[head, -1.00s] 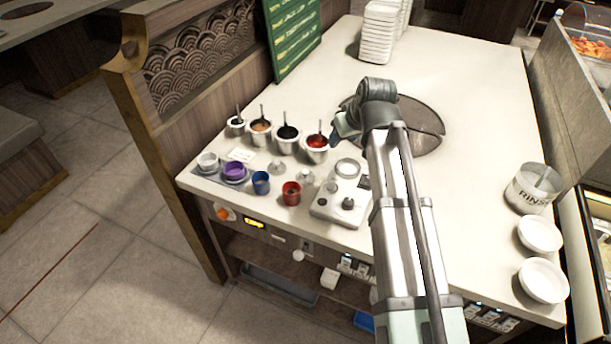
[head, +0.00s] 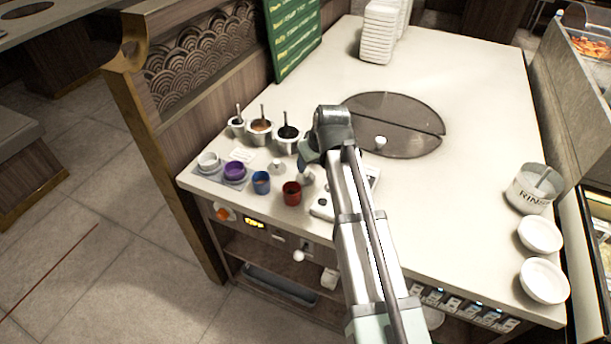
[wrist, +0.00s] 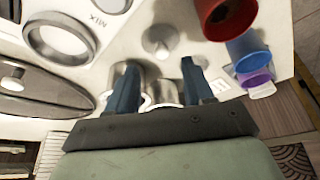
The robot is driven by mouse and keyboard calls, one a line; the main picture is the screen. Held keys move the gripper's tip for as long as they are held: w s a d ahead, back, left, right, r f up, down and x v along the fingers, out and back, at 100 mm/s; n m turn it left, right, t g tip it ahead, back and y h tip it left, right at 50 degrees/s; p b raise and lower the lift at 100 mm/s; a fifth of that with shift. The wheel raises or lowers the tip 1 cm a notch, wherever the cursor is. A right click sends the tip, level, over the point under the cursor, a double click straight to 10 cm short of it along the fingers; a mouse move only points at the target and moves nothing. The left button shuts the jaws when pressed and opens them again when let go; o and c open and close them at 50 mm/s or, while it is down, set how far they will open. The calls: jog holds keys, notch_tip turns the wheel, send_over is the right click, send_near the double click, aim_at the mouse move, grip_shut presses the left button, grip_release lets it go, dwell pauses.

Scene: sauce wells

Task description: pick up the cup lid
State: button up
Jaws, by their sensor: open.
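Two small pale lids with knobs stand on the white counter between the sauce wells and the coloured cups. One lid (head: 277,167) is in plain sight in the head view. The other lid (head: 307,177) is just below my gripper (head: 308,163). In the wrist view one cone-shaped lid (wrist: 160,42) stands ahead of my fingertips, roughly between their lines. My gripper (wrist: 158,78) has its two blue fingers apart, with no lid between them. I cannot tell which lid is the cup lid. The arm hides part of the head view.
A red cup (head: 292,193), a blue cup (head: 261,182) and a purple cup (head: 234,171) stand close by. Metal sauce wells (head: 260,131) with spoons stand behind. The mixer (wrist: 65,37) lies left in the wrist view. The counter's right half is mostly clear.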

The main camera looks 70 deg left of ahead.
aim_at(306, 172)
jog(key=shift+x, duration=2.85)
jog(key=shift+s+a+r, duration=0.15)
jog(key=shift+a, duration=0.05)
grip_shut()
